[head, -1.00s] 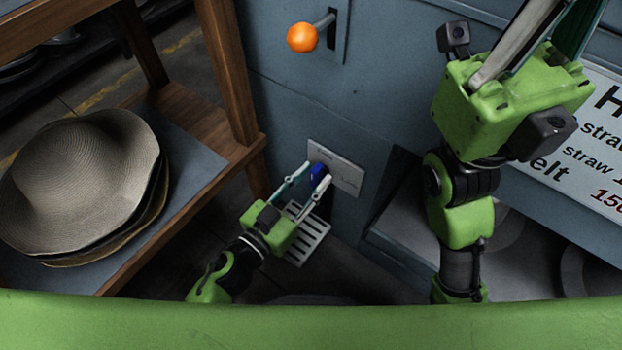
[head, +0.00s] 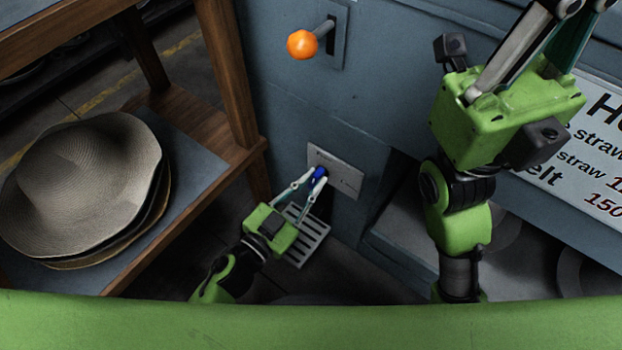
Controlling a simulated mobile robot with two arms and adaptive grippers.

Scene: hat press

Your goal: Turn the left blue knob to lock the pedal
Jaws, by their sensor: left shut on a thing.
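The blue knob (head: 319,173) sits on a pale plate (head: 345,175) low on the blue-grey machine wall. My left gripper (head: 316,178) reaches up to it from below left. Its fingers are shut on the knob, one on each side, and hide part of it. The pedal (head: 306,240), a slotted grey metal plate, lies low below the knob, partly behind my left gripper. My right gripper (head: 575,8) is raised at the upper right; its fingertips are cut off by the top edge, so its opening does not show.
A lever with an orange ball (head: 302,44) sticks out of the wall above the knob. A wooden shelf (head: 215,140) with stacked straw hats (head: 85,185) stands at left. A lettered sign (head: 590,145) is at right, behind my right arm.

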